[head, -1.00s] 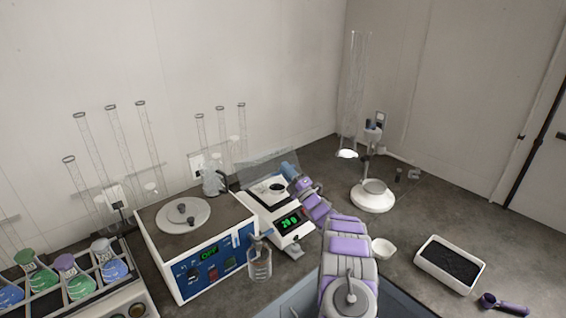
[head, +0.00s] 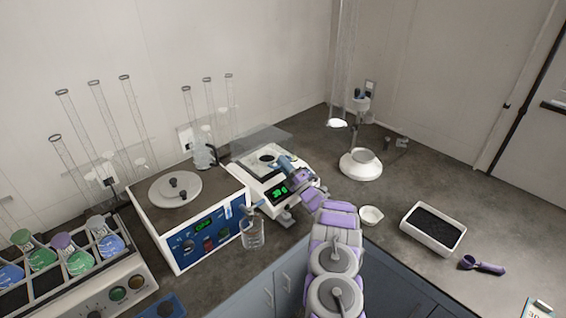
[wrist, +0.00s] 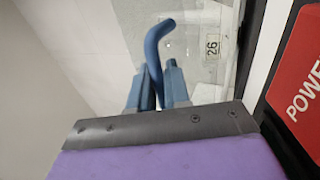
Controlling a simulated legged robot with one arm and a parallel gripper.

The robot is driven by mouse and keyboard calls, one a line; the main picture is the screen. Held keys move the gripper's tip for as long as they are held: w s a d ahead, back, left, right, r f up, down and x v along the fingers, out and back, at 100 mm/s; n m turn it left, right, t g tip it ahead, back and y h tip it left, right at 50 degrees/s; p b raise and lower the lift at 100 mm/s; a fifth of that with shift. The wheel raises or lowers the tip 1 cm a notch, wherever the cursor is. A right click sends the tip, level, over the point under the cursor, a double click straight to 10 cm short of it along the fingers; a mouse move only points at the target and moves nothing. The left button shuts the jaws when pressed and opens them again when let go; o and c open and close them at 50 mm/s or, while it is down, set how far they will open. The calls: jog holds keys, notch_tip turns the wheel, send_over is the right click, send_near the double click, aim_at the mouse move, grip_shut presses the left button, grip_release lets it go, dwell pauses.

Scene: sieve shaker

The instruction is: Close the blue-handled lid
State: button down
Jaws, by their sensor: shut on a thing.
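The clear lid (head: 262,142) stands raised at the back of the white balance (head: 262,192), above its round pan. Its blue handle (wrist: 157,40) is a bent rod in the wrist view, between the blue fingertips of my gripper (wrist: 159,86). My gripper is shut on the handle. In the head view my gripper (head: 286,165) is at the right side of the balance, and the handle cannot be told apart from the blue fingers. The clear lid panel fills part of the wrist view behind the handle.
A blue-fronted sieve shaker (head: 205,240) stands left of the balance, with a glass bottle (head: 253,234) in front. A white stand (head: 360,165), small bowl (head: 371,215) and black-filled tray (head: 433,229) lie to the right. The counter between them is clear.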

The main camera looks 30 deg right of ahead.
jog(key=shift+f, duration=0.15)
jog(key=c, duration=1.3)
grip_release()
jog(key=shift+s, duration=0.1)
jog(key=shift+s+f, duration=0.15)
jog(key=shift+s, duration=0.05)
jog(key=p+v, duration=0.4)
jog(key=v, duration=1.2)
jog(key=shift+s+d, duration=0.2)
jog(key=shift+s, duration=0.15)
jog(key=shift+s+f, duration=0.1)
